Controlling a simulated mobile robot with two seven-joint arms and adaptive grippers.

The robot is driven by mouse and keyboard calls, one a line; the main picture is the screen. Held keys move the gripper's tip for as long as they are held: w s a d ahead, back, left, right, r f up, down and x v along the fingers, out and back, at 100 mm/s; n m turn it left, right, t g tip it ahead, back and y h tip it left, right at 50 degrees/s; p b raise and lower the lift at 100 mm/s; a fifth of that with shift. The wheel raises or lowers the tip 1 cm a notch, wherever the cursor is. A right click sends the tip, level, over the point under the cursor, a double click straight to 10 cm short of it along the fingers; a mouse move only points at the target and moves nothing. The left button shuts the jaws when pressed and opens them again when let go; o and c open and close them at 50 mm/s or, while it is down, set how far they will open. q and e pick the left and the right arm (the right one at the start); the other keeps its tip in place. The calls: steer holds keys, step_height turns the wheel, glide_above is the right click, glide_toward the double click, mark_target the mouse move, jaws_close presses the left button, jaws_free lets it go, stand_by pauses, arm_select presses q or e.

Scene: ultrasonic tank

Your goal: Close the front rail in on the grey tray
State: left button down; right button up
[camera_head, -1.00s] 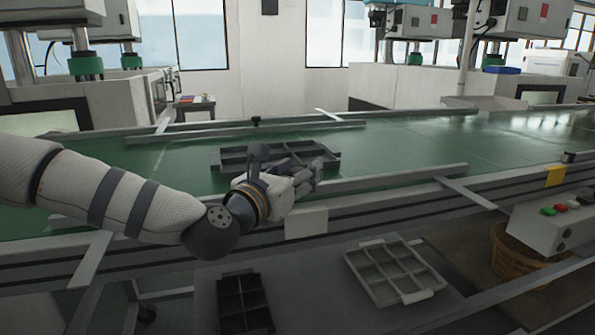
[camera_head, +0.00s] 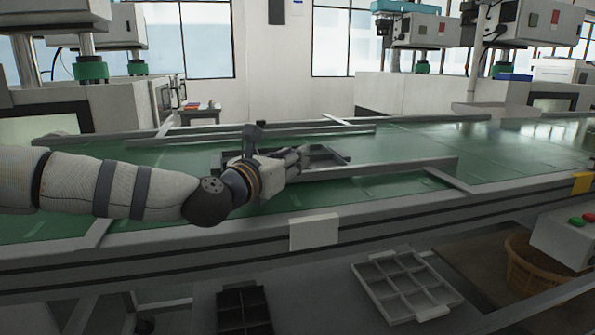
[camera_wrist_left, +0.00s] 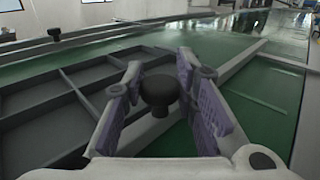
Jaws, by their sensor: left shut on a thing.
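The grey tray (camera_head: 345,155), with several compartments, lies on the green conveyor, partly hidden behind my left gripper (camera_head: 297,160). It fills the left of the left wrist view (camera_wrist_left: 75,78). The front rail (camera_head: 400,166) is a long pale bar along the tray's near side, over the belt. In the left wrist view (camera_wrist_left: 236,62) it runs close beside the tray; I cannot tell whether they touch. My left gripper (camera_wrist_left: 160,78) is shut on the rail's round black knob (camera_wrist_left: 159,90), its purple pads on either side. My right gripper is not in view.
The back rail (camera_head: 310,132), with its own black knob (camera_head: 262,123), lies beyond the tray. Below the conveyor are a dark tray (camera_head: 243,312) and a pale tray (camera_head: 407,287). A control box (camera_head: 575,235) stands at right. Belt to the right is clear.

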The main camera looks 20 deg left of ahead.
arm_select(q)
steer(key=shift+w+a+f, duration=0.2)
steer(key=shift+w, duration=0.15)
steer(key=shift+s+d+r, duration=0.15)
steer(key=shift+s, duration=0.05)
steer(key=c, duration=1.3)
jaws_free()
steer(key=shift+s, duration=0.1)
steer(key=s, duration=0.4)
steer(key=s+a, duration=0.1)
steer(key=s, duration=0.2)
steer(key=s+a, duration=0.1)
steer(key=s, duration=0.3)
steer(key=shift+s+a, duration=0.15)
steer(key=shift+s, duration=0.2)
